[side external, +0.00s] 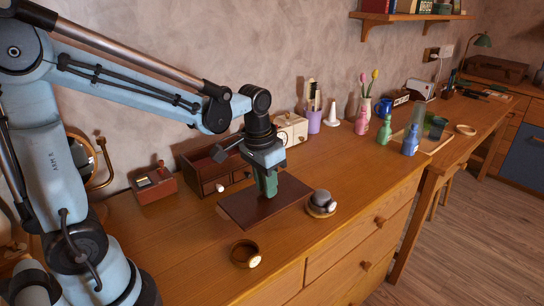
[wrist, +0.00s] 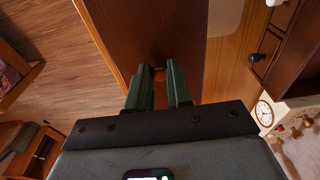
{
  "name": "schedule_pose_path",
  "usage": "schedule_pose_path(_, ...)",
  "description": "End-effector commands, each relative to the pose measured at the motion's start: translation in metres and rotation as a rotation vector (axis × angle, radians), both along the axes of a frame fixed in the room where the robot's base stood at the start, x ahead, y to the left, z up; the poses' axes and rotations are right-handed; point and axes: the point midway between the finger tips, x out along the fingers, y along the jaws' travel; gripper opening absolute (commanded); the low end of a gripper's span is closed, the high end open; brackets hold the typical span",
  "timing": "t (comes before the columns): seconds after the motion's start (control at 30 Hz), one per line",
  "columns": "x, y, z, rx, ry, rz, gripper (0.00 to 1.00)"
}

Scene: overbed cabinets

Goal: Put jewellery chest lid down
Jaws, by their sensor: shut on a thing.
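The jewellery chest (side external: 204,164) is a dark brown open-topped box with small drawers, standing against the wall on the wooden dresser top. Its lid (side external: 240,211) is a flat dark brown panel, level, in front of the chest and off it. The lid also fills the upper middle of the wrist view (wrist: 135,30). My gripper (side external: 268,192) points down over the lid's middle. In the wrist view its green fingers (wrist: 160,76) are closed around the lid's small knob (wrist: 159,70). I cannot tell whether the lid touches the dresser top.
A dark round item on a small dish (side external: 320,204) sits close to the lid's right corner. A brown ring-shaped item (side external: 245,254) lies nearer the front. A small red-brown box (side external: 154,186) is left of the chest; a cream clock box (side external: 291,130) is behind. The front-left dresser top is clear.

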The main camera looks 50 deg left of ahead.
Motion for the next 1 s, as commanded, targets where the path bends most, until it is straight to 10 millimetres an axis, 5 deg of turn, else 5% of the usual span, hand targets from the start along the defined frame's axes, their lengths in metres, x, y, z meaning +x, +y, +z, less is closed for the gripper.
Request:
schedule_pose_path(0.2,0.015,0.044,-0.027,0.0,0.0,0.005,0.0)
schedule_pose_path(0.4,0.021,0.063,-0.04,-0.001,0.0,0.0,0.0)
schedule_pose_path(0.8,0.022,0.065,-0.077,-0.001,0.0,-0.002,0.0)
schedule_pose_path(1.0,0.022,0.065,-0.081,0.0,0.0,-0.002,0.0)
